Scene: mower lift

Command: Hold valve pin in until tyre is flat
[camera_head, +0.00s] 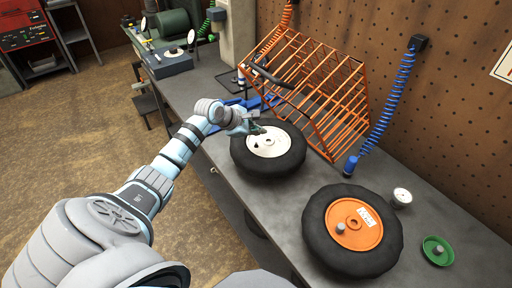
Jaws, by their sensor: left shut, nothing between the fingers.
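A black tyre on a white hub (268,143) lies flat on the grey workbench. My left gripper (257,131) is shut and empty, with its fingertips at the far left part of this hub. I cannot tell whether the fingertips touch anything there. The valve and its pin are too small to make out, and the gripper hides part of the hub. A second black tyre on an orange hub (356,226) with a white label lies nearer, to the right. My right gripper is not in view.
An orange wire cage (318,90) stands behind the white-hubbed wheel. A blue coiled hose (390,108) hangs from the pegboard. A small round gauge (402,196) and a green dish (437,250) lie right of the orange-hubbed wheel. Blue tools lie left of the cage.

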